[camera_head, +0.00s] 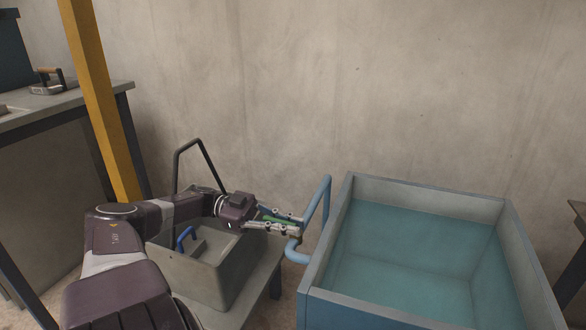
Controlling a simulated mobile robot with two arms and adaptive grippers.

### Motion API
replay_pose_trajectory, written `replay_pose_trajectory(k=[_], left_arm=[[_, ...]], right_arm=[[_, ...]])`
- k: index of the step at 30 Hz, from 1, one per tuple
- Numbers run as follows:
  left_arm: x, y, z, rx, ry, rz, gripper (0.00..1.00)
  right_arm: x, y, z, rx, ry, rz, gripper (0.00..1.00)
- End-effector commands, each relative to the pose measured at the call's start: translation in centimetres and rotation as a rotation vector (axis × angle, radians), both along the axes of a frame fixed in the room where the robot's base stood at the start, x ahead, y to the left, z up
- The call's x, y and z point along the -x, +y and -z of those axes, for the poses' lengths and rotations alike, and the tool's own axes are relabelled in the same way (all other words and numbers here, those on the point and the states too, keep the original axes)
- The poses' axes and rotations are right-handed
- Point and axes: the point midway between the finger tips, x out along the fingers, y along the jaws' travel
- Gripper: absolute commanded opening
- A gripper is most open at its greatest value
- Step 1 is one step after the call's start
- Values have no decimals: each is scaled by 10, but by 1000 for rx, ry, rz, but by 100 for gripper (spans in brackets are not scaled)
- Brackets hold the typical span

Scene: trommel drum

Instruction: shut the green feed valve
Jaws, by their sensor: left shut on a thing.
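The green feed valve handle (283,221) shows as a small green strip between the fingers of my left gripper (287,222). The gripper is shut on it, beside the blue pipe (325,200). The fingers hide most of the handle and the valve body, so I cannot tell how far it is turned. My right gripper is out of view.
A blue tank (428,195) of water stands right of the pipe. A grey bin (222,285) with a dark raised handle and a blue-handled tool (187,238) sits on a low stand under my left arm. A yellow post (103,100) rises at the left, near a bench (65,104).

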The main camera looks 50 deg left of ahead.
Motion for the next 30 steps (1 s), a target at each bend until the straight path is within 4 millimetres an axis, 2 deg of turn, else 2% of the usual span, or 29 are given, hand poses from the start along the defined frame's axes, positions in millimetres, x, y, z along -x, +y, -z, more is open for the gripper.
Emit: replay_pose_trajectory(k=[5, 6, 11, 22, 30], left_arm=[[1, -1, 1, 0, 2, 4, 0], [1, -1, 1, 0, 2, 4, 11], [0, -1, 1, 1, 2, 3, 29], [0, 0, -3, -1, 1, 1, 29], [1, 0, -27, -3, 6, 4, 29]], right_arm=[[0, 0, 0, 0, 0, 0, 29], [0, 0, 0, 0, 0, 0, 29], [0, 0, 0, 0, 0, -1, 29], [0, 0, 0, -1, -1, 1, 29], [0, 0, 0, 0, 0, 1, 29]])
